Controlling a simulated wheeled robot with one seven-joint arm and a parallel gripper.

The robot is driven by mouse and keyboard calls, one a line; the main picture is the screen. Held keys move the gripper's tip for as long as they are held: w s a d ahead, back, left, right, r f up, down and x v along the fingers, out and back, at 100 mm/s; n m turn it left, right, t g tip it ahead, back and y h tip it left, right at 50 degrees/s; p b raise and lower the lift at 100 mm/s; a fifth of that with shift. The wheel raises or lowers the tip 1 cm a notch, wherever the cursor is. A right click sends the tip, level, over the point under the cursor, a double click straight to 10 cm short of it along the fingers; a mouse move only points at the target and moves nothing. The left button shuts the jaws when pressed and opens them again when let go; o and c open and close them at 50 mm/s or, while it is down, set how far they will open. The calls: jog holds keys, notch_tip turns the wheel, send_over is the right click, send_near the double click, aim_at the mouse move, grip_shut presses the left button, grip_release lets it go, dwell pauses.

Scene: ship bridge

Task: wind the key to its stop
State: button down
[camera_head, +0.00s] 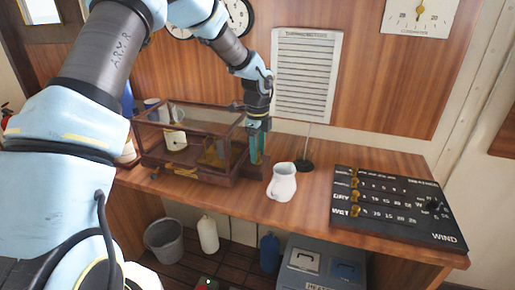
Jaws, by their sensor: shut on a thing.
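A wooden case with glass panes (152,150) stands on the wooden desk, with a pale drum (174,138) and brass parts (214,155) inside. My gripper (258,146) reaches down from above at the right end of the case. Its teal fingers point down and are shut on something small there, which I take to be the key. The fingers hide the key, so its turn angle cannot be seen.
A white jug (282,182) stands close to the right of my gripper. A dark round base with a thin rod (304,164) is behind it. A black wind board with brass pegs (395,207) lies at the right. The desk's front edge (225,190) runs close before the case.

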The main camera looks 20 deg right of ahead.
jog(key=shift+m+p, duration=0.7)
jog(key=shift+m, duration=1.3)
jog(key=shift+c, duration=1.4)
grip_release()
notch_tip(320, 180, up, 11)
jog(key=b, duration=0.3)
jog(key=shift+f, duration=0.1)
